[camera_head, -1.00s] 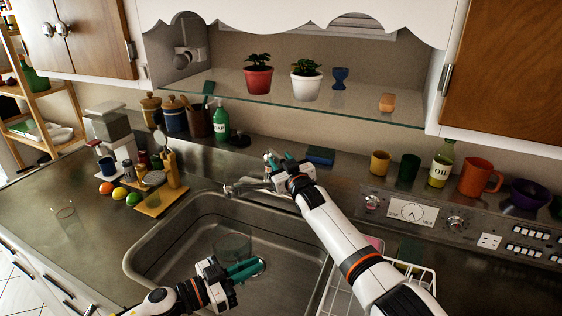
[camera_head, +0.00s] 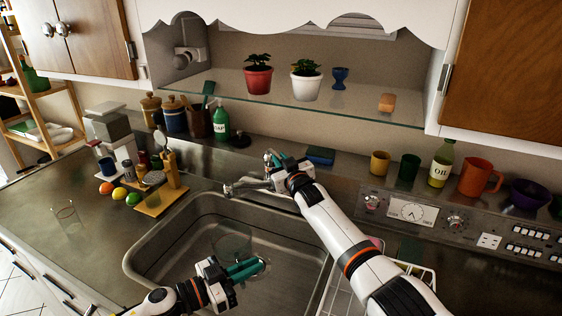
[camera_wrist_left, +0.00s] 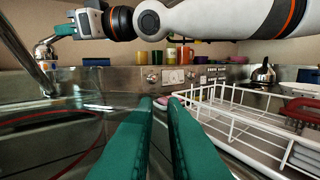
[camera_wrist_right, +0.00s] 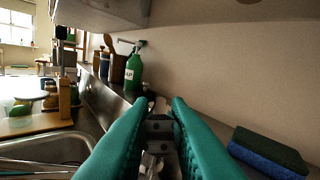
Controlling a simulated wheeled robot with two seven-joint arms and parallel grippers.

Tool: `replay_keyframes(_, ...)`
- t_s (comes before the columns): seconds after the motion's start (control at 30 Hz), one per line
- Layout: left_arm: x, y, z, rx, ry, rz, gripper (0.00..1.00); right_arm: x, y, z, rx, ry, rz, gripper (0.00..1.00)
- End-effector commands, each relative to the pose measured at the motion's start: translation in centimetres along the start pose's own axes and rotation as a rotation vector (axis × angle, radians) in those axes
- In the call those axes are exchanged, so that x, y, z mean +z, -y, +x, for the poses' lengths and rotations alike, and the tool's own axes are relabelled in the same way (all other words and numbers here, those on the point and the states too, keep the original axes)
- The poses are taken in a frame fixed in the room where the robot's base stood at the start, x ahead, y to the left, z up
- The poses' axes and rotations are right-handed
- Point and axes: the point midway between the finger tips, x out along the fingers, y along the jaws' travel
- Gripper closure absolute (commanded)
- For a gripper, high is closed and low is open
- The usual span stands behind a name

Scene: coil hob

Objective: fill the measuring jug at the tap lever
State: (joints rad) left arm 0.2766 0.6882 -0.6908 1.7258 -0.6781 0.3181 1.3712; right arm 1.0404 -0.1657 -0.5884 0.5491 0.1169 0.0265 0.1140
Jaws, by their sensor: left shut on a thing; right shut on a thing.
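The clear measuring jug (camera_head: 232,243) is in the sink below the tap (camera_head: 245,187). It is hard to make out; thin red curved lines at the left of the left wrist view may be its edge. My left gripper (camera_head: 244,269) is low in the sink at the jug's near right side, shut on it; the grip itself is unclear. My right gripper (camera_head: 281,164) is at the top of the tap, shut on the tap lever (camera_wrist_right: 160,127), which shows between its green fingers in the right wrist view. I see no clear water stream.
A clear glass (camera_head: 67,217) stands on the left counter. A spice board (camera_head: 160,197) is beside the sink (camera_head: 140,262). A white dish rack (camera_head: 420,277) is at right. A sponge (camera_head: 320,155) lies behind my right arm; a soap bottle (camera_head: 221,121) stands back left.

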Motion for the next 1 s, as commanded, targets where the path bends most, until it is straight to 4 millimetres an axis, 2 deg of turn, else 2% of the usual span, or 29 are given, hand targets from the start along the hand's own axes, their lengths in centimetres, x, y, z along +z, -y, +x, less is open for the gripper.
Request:
replay_keyframes(0.33, 0.1, 0.0, 0.0, 0.000, 0.001, 0.001, 1.00, 1.8, 0.4, 0.7, 0.028, -0.144, 0.003, 1.00)
replay_keyframes(0.83, 0.1, 0.0, 0.0, 0.000, 0.001, 0.001, 1.00, 2.0, 0.4, 0.8, 0.038, -0.199, 0.011, 1.00)
replay_keyframes(0.87, 0.1, 0.0, 0.0, 0.000, 0.001, 0.001, 1.00, 2.0, 0.4, 0.8, 0.038, -0.199, 0.010, 0.79)
replay_keyframes(0.97, 0.1, 0.0, 0.0, 0.000, 0.001, 0.001, 1.00, 1.9, 0.4, 0.8, 0.038, -0.199, 0.010, 0.63)
replay_keyframes(1.0, 0.1, 0.0, 0.0, 0.000, 0.001, 0.001, 1.00, 1.9, 0.4, 0.8, 0.038, -0.199, 0.010, 0.62)
